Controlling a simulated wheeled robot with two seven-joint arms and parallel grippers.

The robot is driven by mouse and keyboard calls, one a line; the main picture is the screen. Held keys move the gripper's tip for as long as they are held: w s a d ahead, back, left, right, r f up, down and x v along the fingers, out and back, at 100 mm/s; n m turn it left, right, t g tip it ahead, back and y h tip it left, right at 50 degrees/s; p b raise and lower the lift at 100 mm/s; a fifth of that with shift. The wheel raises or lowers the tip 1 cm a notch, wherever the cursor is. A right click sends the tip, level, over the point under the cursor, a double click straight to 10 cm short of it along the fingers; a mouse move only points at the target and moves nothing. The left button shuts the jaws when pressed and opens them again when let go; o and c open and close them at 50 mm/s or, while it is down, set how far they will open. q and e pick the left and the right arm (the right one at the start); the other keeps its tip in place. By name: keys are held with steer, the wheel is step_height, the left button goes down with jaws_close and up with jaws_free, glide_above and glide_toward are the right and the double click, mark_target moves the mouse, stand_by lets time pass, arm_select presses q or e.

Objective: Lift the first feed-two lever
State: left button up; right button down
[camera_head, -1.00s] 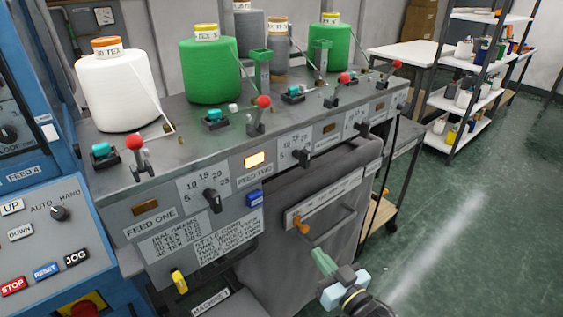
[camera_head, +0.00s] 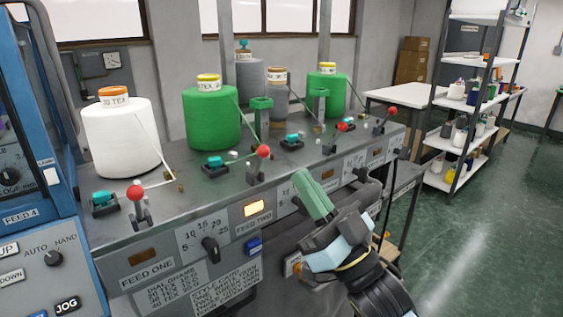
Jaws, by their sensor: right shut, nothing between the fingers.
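The feed-two lever (camera_head: 257,166) has a red ball knob and stands on the grey machine top, above the FEED TWO label (camera_head: 254,225) and a lit amber lamp (camera_head: 254,208). My right gripper (camera_head: 307,180) has green fingers, shut with nothing between them. In the picture it is to the right of the lever and slightly lower, apart from it, in front of the panel, and it hides part of the dial there. The feed-one lever (camera_head: 139,208), also red-knobbed, stands at the left. My left gripper is not in view.
White (camera_head: 120,140) and green (camera_head: 211,120) yarn cones stand behind the levers. More red-knobbed levers (camera_head: 341,130) line the top to the right. A blue control cabinet (camera_head: 30,120) borders the left. Open green floor (camera_head: 470,240) and shelves lie at the right.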

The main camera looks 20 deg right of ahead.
mark_target(260, 164)
steer(key=shift+w+a+r, duration=0.2)
steer(key=shift+w+a, duration=0.2)
steer(key=shift+w, duration=0.4)
steer(key=shift+w+a+r, duration=0.2)
steer(key=shift+w+a, duration=0.25)
steer(key=shift+w, duration=0.4)
steer(key=shift+w+a+r, duration=0.2)
steer(key=shift+w+a, duration=0.2)
steer(key=shift+w, duration=0.4)
